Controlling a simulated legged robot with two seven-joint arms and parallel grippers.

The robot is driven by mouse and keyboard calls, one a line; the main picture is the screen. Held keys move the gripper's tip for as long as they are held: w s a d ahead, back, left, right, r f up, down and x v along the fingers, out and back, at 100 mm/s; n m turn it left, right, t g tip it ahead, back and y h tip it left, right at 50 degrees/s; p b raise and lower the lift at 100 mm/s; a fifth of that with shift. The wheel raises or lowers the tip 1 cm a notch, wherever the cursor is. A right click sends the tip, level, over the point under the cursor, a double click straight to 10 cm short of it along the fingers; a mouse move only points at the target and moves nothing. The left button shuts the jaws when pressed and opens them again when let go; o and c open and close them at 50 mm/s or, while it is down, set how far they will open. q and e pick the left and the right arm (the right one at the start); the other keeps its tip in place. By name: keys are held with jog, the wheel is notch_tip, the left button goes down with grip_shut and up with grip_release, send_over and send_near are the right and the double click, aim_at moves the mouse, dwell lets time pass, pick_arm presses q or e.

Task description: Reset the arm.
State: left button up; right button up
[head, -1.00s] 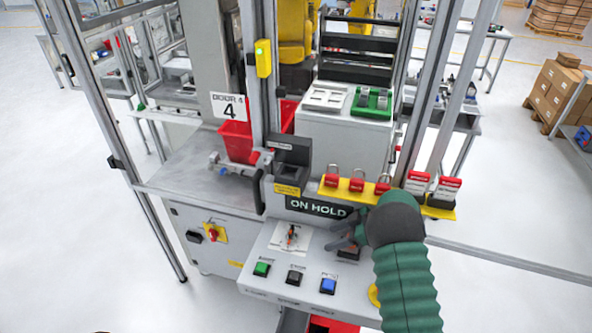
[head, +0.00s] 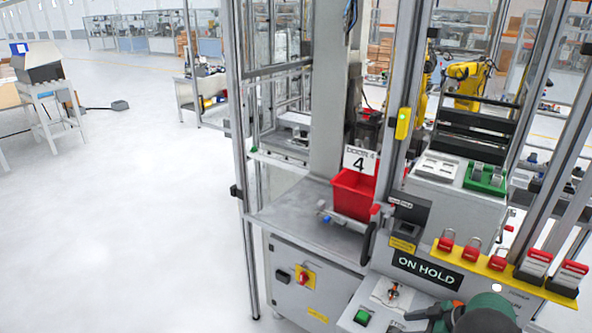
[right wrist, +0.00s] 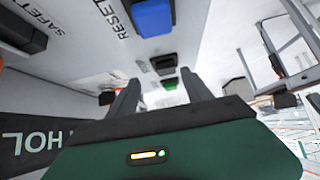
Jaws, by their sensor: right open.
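The blue button (right wrist: 153,17) with a RESET label beside it shows at the top of the right wrist view. A black button (right wrist: 163,64) and a green button (right wrist: 169,83) lie beyond it on the same panel. In the head view I see the green button (head: 362,317); the blue one is not visible there. My right gripper (head: 425,318) is over the panel at the bottom edge. Its two fingers (right wrist: 160,80) are apart and empty in the wrist view. A yellow robot arm (head: 468,82) stands behind the cell frame. My left gripper is out of view.
An ON HOLD sign (head: 427,269) is above the panel. A yellow rack (head: 475,259) with red padlocks and tags runs along the right. A red bin (head: 353,194) sits on the grey bench. Open floor (head: 140,200) lies to the left.

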jog(key=shift+s+f, duration=0.15)
jog(key=shift+s, duration=0.1)
jog(key=w+r+m+t+h+b, duration=0.4)
jog(key=w+r+m+t+h, duration=0.2)
jog(key=r, duration=0.2)
jog(key=s+a+f+m+g+b, duration=0.1)
jog(key=s+a, duration=0.3)
jog(key=s, duration=0.6)
jog(key=s+a+f+m+g+h+b, duration=0.1)
jog(key=s+a+f+g, duration=0.3)
jog(key=s, duration=0.6)
jog(key=s+a+f+m+g+b, duration=0.1)
jog(key=s+a+f+m+g, duration=0.2)
jog(key=s, duration=0.7)
jog(key=shift+s+a, duration=0.35)
jog(key=shift+a, duration=0.1)
jog(key=shift+c, duration=0.2)
